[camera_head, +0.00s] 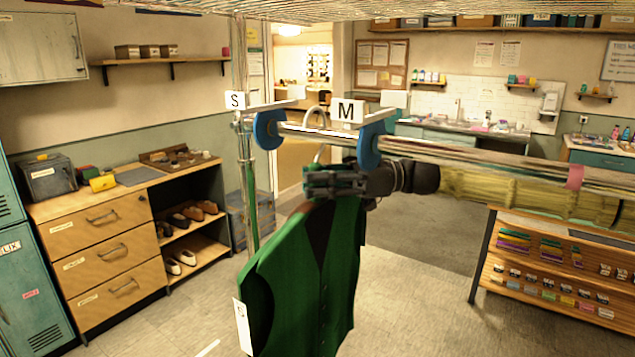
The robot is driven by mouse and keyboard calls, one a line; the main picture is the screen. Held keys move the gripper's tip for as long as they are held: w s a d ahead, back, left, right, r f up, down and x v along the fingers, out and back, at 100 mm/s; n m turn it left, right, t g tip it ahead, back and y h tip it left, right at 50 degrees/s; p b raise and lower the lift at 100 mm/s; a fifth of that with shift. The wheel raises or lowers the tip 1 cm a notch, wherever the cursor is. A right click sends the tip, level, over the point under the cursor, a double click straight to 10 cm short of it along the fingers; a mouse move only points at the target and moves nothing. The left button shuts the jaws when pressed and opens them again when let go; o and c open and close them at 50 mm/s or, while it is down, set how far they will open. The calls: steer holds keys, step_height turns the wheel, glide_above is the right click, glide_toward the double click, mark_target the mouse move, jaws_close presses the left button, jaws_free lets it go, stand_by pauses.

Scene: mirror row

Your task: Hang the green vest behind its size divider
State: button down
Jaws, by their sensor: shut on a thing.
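The green vest (310,265) hangs below the rail (320,136), between the S divider (268,130) and the M divider (369,145). My gripper (335,183) is shut at the top of the vest, below the rail; its fingers hide what they grip there. A pale curved hook (316,112) shows above the rail over the vest; I cannot tell whether it rests on the rail. The vest's white tag (242,326) is at its lower left, its letter too small to read surely. Both dividers have blue collars on the rail and white lettered plates.
Another blank white plate (394,98) shows just right of the M plate. The upright rail post (246,180) stands at left. A drawer cabinet with shoes (110,245) is at left, and a low wooden shelf (555,270) at right. Floor around the vest is clear.

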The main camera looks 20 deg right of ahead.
steer(key=shift+f+b, duration=1)
steer(key=shift+b, duration=0.25)
steer(key=c, duration=0.6)
jaws_free()
steer(key=shift+f, duration=0.1)
steer(key=shift+c, duration=0.2)
steer(key=s+d+b, duration=0.1)
steer(key=d+b, duration=0.2)
steer(key=d, duration=0.9)
steer(key=shift+s, duration=0.2)
stand_by(0.7)
steer(key=shift+a, duration=0.1)
stand_by(0.4)
